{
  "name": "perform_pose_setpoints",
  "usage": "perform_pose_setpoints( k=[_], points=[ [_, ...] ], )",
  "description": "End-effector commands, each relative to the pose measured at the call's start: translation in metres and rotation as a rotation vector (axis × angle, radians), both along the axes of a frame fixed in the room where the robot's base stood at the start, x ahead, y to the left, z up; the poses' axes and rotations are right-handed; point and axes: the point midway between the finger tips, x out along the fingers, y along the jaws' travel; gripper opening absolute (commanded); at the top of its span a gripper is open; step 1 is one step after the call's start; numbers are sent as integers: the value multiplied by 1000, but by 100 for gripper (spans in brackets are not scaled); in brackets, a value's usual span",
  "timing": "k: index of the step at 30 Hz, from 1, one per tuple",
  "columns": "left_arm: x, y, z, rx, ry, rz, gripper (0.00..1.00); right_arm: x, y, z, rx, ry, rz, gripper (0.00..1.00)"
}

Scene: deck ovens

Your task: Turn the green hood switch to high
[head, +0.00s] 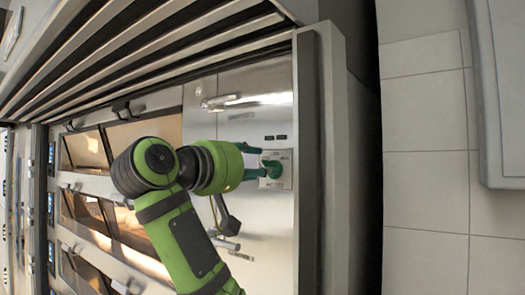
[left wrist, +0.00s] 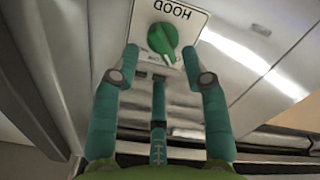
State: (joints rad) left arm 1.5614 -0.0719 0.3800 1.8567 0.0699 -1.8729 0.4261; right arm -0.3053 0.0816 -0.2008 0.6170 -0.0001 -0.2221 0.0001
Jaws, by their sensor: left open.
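The green hood switch (head: 273,169) is a round knob on a pale plate on the steel front panel. In the left wrist view the green knob (left wrist: 162,39) sits on a white plate (left wrist: 190,17) whose word HOOD appears upside down. Its pointed end faces down and slightly right in that view; I cannot read any setting marks. My left gripper (head: 258,162) is close in front of the switch. In the left wrist view its teal fingers (left wrist: 160,56) are spread, with the knob between and just beyond the tips, and nothing held. Contact is not clear. My right gripper is not seen.
Deck ovens with glass doors (head: 152,131) stand to the left. A slatted metal hood (head: 150,45) is above. A steel bar handle (head: 222,101) and a black-ended lever (head: 229,226) project near my arm. A grey post (head: 322,150) stands right of the switch.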

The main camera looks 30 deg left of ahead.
Motion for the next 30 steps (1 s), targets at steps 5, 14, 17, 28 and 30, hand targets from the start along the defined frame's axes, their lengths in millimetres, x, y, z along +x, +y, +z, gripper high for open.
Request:
perform_pose_setpoints(
  k=[5,14,17,28,30],
  points=[
    [19,-3,2,0,0,0,45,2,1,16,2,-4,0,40],
    [24,-3,-1,1,-2,0,45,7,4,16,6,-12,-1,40],
    [23,-3,-1,1,-2,0,25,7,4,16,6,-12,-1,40],
    [23,-3,-1,10,-3,1,0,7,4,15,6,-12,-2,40],
    [23,-3,-1,22,-5,1,0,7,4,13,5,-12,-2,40]
  ],
)
